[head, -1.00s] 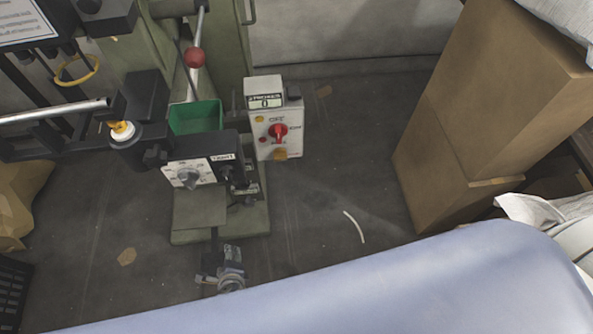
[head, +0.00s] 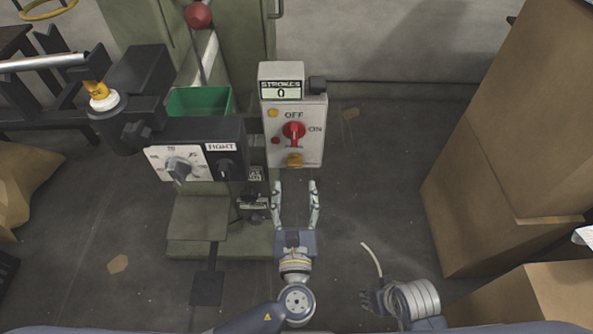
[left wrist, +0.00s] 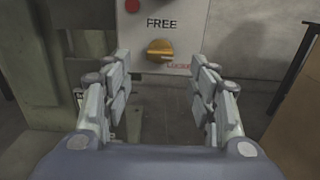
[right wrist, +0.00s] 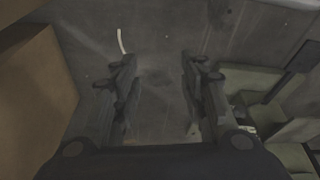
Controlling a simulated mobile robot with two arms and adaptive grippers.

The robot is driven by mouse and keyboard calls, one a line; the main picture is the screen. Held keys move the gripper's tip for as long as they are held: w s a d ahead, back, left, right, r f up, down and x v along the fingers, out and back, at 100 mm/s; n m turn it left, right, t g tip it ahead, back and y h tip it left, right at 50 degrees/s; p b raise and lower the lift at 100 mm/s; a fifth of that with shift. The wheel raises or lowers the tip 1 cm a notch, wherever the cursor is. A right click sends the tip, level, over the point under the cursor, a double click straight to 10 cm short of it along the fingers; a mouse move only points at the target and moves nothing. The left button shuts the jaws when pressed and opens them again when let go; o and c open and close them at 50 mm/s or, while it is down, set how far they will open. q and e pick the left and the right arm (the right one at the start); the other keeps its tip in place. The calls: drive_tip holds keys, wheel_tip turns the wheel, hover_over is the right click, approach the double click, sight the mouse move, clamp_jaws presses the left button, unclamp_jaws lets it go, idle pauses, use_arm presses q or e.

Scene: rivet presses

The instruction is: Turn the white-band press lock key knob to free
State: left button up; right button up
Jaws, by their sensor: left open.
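The yellow lock key knob (head: 295,160) is at the bottom of the light grey switch box (head: 311,145) on the green press. In the left wrist view the knob (left wrist: 160,52) sits below the word FREE, with a red LOCKED label at its lower right; its handle looks roughly level. My left gripper (head: 297,187) is open and empty, just below the box. The knob appears between and beyond its fingertips, apart from them. My right gripper (right wrist: 158,62) is open and empty over the floor; in the head view it is low at the right, its fingers partly visible.
A red ON/OFF switch (head: 293,131) is above the knob. A black dial box (head: 195,165) juts out to the left, near a green bin (head: 200,102). Cardboard boxes (head: 510,130) stand at the right. The floor between press and boxes is mostly clear.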

sight(294, 168)
use_arm(q)
drive_tip(key=w, duration=0.7)
drive_tip(key=shift+w+b, duration=0.25)
drive_tip(key=shift+b, duration=0.15)
use_arm(e)
drive_tip(key=v, duration=0.3)
drive_tip(key=shift+w+r, duration=0.25)
drive_tip(key=shift+r, duration=0.05)
use_arm(q)
drive_tip(key=c, duration=1.1)
